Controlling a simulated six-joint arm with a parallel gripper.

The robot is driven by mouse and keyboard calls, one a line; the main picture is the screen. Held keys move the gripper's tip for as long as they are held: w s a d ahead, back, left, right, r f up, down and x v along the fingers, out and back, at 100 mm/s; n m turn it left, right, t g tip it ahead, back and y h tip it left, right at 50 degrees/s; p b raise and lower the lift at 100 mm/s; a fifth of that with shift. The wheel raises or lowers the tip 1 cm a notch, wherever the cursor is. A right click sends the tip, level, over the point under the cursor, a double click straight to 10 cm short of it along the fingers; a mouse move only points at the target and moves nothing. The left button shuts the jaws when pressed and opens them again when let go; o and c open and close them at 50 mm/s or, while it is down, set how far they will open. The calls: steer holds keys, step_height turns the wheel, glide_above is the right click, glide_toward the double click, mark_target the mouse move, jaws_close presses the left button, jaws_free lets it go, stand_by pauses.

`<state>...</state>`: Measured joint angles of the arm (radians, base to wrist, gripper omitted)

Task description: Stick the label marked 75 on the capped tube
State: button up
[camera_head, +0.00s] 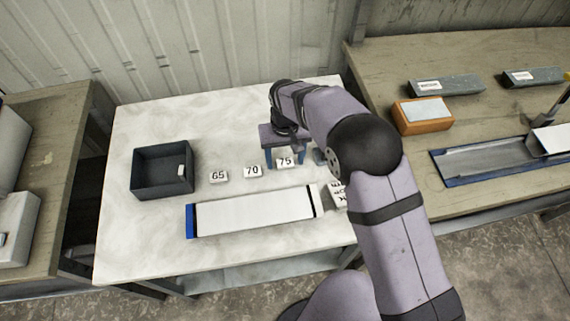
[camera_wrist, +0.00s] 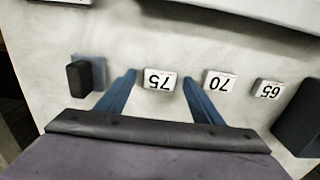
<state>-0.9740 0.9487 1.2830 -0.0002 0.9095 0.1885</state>
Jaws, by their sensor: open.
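The label marked 75 (camera_head: 285,161) is a small white block on the pale table, at the right end of a row with labels 70 (camera_head: 252,171) and 65 (camera_head: 218,176). My gripper (camera_head: 286,161) is open above the table, its blue fingers on either side of label 75. In the wrist view, label 75 (camera_wrist: 159,79) appears between the fingertips (camera_wrist: 160,77); contact cannot be told. The capped tube (camera_head: 255,213) is long and white, with a blue cap at its left end and black bands. It lies in front of the labels, apart from my gripper.
A dark open box (camera_head: 162,184) stands at the left, with a small white piece at its right wall. A printed block (camera_head: 337,195) sits by the tube's right end. A small dark block (camera_wrist: 78,78) stands beside the fingers. Bare table lies in front of the tube.

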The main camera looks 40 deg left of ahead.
mark_target(285, 162)
steer(key=c, duration=1)
steer(key=shift+c, duration=0.2)
steer(key=shift+r, duration=0.1)
steer(key=shift+r+p, duration=2.3)
steer(key=shift+r, duration=0.65)
steer(key=shift+s, duration=0.1)
